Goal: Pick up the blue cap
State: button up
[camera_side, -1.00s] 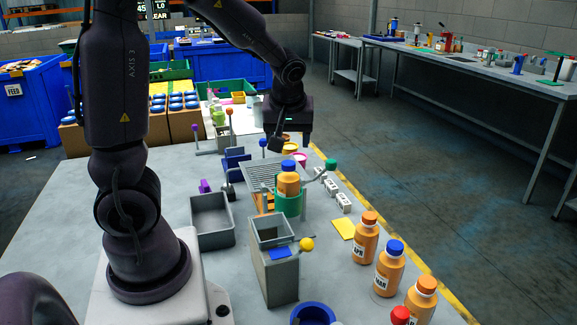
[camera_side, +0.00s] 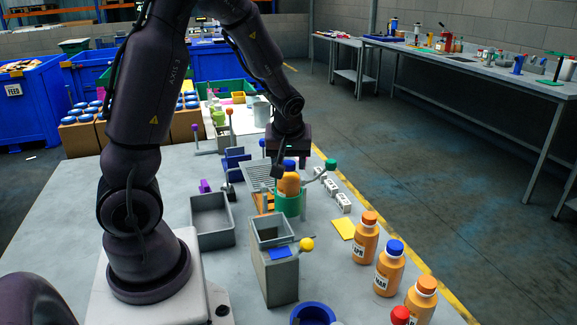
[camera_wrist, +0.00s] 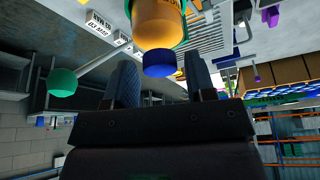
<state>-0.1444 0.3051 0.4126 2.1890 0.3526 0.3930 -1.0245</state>
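An orange bottle (camera_side: 289,186) with a blue cap (camera_side: 290,164) stands in a green holder (camera_side: 288,204) in the side view. My gripper (camera_side: 284,170) is right at the cap from above. In the wrist view the blue cap (camera_wrist: 159,64) lies between the tips of my two spread fingers (camera_wrist: 160,72), on the orange bottle (camera_wrist: 158,22). A gap shows on each side of the cap, so my gripper appears open and holds nothing. One finger partly overlaps the bottle in the side view. A second blue cap (camera_side: 393,247) is on a bottle standing front right.
Orange-capped bottles (camera_side: 365,239) stand on the right. A grey stand with a hopper (camera_side: 275,265) and a yellow-knobbed lever (camera_side: 306,244) is in front of the holder. A green-knobbed lever (camera_side: 330,165) is close beside my gripper. An open grey bin (camera_side: 213,239) is at left.

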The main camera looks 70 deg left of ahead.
aim_at(289, 164)
jog(key=c, duration=0.7)
jog(key=shift+r, duration=0.15)
jog(key=shift+r, duration=0.25)
notch_tip(289, 164, up, 2)
jog(key=shift+r, duration=0.15)
jog(key=s+d+r, duration=0.2)
jog(key=s+r, duration=0.1)
jog(key=s+d+r, duration=0.3)
jog(key=s, duration=0.1)
jog(key=s+d+r, duration=0.3)
jog(key=s+r, duration=0.1)
jog(key=shift+s+d, duration=0.15)
